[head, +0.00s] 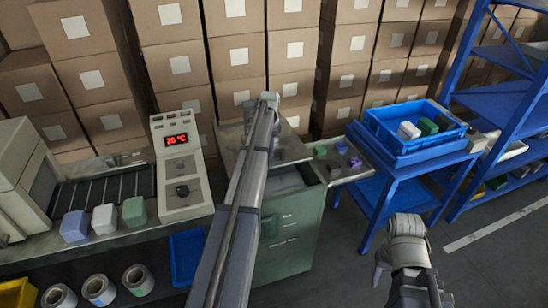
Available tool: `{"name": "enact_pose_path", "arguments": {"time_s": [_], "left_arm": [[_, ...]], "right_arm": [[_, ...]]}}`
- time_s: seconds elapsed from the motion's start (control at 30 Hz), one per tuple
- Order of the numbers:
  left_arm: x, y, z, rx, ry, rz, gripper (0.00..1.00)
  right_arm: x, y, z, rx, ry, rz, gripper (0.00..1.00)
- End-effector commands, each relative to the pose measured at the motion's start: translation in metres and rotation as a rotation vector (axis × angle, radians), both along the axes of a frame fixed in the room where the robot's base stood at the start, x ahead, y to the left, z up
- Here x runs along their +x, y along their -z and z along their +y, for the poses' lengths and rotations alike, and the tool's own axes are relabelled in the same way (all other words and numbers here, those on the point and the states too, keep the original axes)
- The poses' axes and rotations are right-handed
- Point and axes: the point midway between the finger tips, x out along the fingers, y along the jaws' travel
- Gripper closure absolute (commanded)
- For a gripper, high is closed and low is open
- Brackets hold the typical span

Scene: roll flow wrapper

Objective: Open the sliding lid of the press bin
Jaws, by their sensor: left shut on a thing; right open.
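The press bin (289,235) is a green cabinet with pale lettering, standing at the centre of the head view. Its sliding lid (293,153) is a grey metal plate on top; a recess (288,180) shows between it and the front rim. My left arm crosses in front and hides part of the bin and lid. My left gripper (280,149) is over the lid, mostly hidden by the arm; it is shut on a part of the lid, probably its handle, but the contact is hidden. My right gripper (381,273) is open and empty at the lower right, away from the bin.
A small metal tray with coloured pieces (341,163) adjoins the bin's right. A blue crate (411,150) sits on a blue table. Floor at lower right is clear.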

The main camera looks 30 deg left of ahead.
Motion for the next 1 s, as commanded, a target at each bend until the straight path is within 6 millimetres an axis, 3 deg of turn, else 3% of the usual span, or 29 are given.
{"name": "enact_pose_path", "arguments": {"time_s": [0.03, 0.23, 0.67, 0.7, 0.93, 1.0], "left_arm": [[0.016, 0.0, 0.015, 0.002, -0.002, -0.001, 1.0], [0.04, 0.0, 0.045, 0.002, -0.002, -0.001, 1.0], [0.044, 0.0, 0.051, 0.001, 0.0, -0.001, 1.0], [0.044, 0.0, 0.051, 0.001, 0.0, -0.001, 0.77], [0.044, 0.0, 0.051, 0.001, 0.0, -0.001, 0.51], [0.044, 0.0, 0.051, 0.0, 0.0, 0.0, 0.47]], "right_arm": [[0.0, 0.0, 0.0, 0.0, 0.0, 0.0, 0.5], [0.0, 0.0, 0.0, 0.0, 0.0, 0.0, 0.5], [0.0, 0.0, 0.0, 0.0, 0.0, 0.0, 0.5], [0.0, 0.0, 0.0, 0.0, 0.0, 0.0, 0.5], [0.0, 0.0, 0.0, 0.0, 0.0, 0.0, 0.5], [0.0, 0.0, 0.0, 0.0, 0.0, 0.0, 0.5]]}}
